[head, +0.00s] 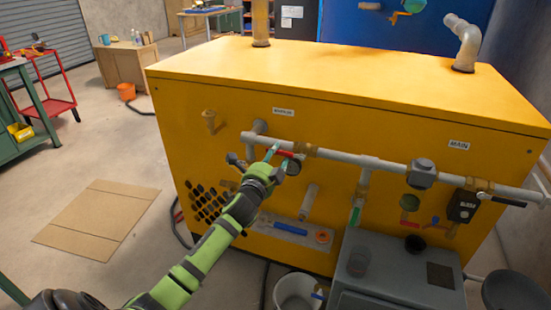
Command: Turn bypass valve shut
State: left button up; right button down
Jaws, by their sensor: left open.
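A grey pipe (340,156) runs along the front of the yellow tank housing (340,85). A small label (283,111), too small to read surely, is above its left part. Below that label, a red lever (286,153) sits at a brass valve body (306,149) on the pipe and looks roughly in line with it. My left gripper (281,161) is open at the red lever, with a teal fingertip beside its left end. Whether the fingers touch the lever is unclear, and the gripper hides part of the pipe and lever. My right gripper is out of view.
A "MAIN" label (459,144) marks the pipe's right part, with a black lever (508,202) below. A grey cabinet (395,275) and white bucket (296,291) stand in front. Flat cardboard (97,220) lies left on open floor. A red cart (50,85) is farther back.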

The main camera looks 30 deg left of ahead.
pick_arm(q)
jog(key=shift+w, duration=0.15)
grip_shut()
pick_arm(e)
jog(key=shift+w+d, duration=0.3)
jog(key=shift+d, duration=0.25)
pick_arm(q)
jog(key=shift+r, duration=0.1)
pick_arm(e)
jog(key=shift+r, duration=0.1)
